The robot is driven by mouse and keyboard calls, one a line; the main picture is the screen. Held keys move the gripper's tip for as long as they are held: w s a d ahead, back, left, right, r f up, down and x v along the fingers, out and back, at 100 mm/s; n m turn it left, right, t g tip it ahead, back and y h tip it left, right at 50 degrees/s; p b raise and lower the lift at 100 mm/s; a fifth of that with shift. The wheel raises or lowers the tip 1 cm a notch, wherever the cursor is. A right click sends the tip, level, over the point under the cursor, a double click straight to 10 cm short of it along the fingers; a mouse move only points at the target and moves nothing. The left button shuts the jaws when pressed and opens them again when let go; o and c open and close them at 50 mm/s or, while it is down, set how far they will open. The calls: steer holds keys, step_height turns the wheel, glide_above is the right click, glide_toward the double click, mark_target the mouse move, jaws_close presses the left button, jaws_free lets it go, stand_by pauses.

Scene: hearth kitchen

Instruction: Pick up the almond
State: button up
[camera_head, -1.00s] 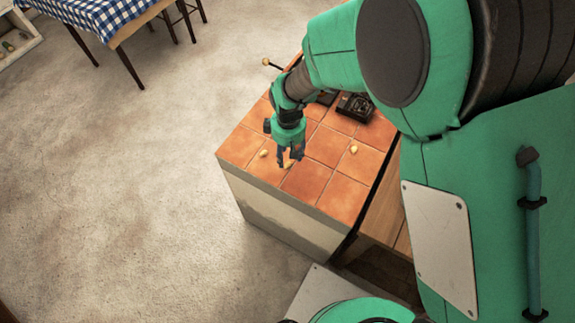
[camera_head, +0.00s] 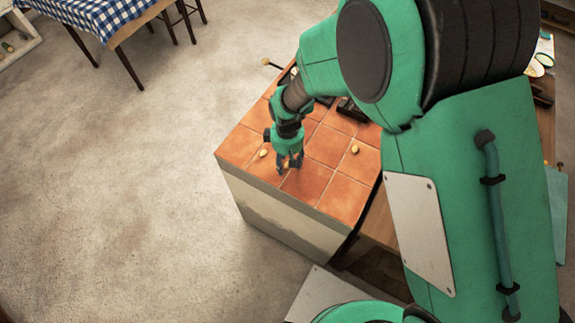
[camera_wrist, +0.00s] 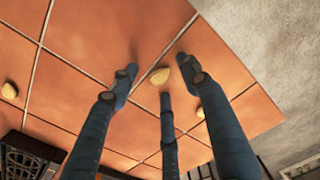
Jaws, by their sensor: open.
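A small pale-yellow almond-like piece (camera_wrist: 160,76) lies on the terracotta tiles between my spread fingertips in the wrist view. My gripper (camera_head: 289,170) is open, with its fingers pointing down around that piece close to the tiles. My three blue fingers (camera_wrist: 161,82) also show in the wrist view, and none is clearly closed on it. In the head view the fingers mostly hide this piece. Two similar pale pieces lie apart: one to the left of my gripper (camera_head: 263,153) and one to the right (camera_head: 355,149).
The tiled counter top (camera_head: 318,180) has its near edge just in front of my gripper. A dark object (camera_head: 350,108) stands farther back on the counter, partly hidden by my arm. A table with a blue checked cloth (camera_head: 95,12) stands far off at upper left, across open floor.

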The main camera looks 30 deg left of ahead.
stand_by(0.3)
steer(key=c, duration=0.9)
steer(key=shift+r, duration=0.1)
steer(key=shift+r, duration=0.4)
step_height(320, 180, up, 3)
steer(key=shift+r+p, duration=0.1)
steer(key=shift+p, duration=0.6)
steer(key=s+d+p, duration=0.2)
steer(key=s+d, duration=0.8)
steer(key=d, duration=0.2)
steer(key=shift+s+r, duration=0.4)
steer(key=shift+r, duration=0.05)
